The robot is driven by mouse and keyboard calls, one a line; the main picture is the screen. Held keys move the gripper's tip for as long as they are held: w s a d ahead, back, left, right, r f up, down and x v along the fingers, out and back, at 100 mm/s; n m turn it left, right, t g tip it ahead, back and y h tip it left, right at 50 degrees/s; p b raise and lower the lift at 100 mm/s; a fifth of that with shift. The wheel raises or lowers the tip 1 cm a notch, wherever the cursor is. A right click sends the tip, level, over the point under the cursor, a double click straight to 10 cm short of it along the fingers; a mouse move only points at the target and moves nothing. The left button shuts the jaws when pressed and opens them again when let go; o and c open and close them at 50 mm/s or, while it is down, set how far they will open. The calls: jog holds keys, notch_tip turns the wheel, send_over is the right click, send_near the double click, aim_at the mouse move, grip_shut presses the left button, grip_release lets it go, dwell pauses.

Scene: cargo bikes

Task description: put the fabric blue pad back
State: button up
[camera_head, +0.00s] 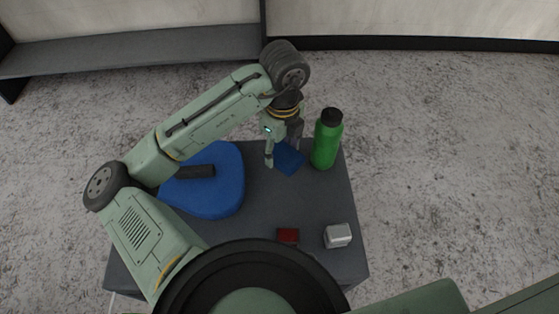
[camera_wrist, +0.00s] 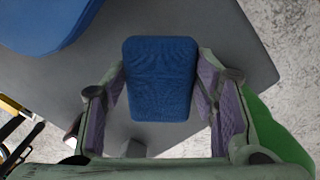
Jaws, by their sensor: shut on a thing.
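The fabric blue pad (camera_wrist: 161,80) is a small dark blue rounded block, and its woven face shows between the fingers in the wrist view. In the head view the blue pad (camera_head: 289,158) is at the far right part of the grey table (camera_head: 270,210), left of the green bottle. My gripper (camera_head: 284,156) is shut on the pad, with one finger on each side; it also shows in the wrist view (camera_wrist: 163,100). I cannot tell whether the pad touches the table or is just above it.
A green bottle (camera_head: 326,142) with a black cap stands close right of my gripper. A large blue rounded object (camera_head: 222,190) with a black bar (camera_head: 195,171) lies at left. A red block (camera_head: 288,236) and a silver-white box (camera_head: 338,235) sit at the near edge. The table's middle is clear.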

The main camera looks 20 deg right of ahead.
aim_at(282, 151)
jog(key=shift+f, duration=3.05)
jog(key=shift+f, duration=0.25)
jog(key=o, duration=1.1)
jog(key=shift+r, duration=0.1)
notch_tip(282, 151, up, 12)
jog(key=shift+d+r, duration=0.15)
jog(key=shift+r, duration=0.05)
jog(key=shift+s, duration=0.1)
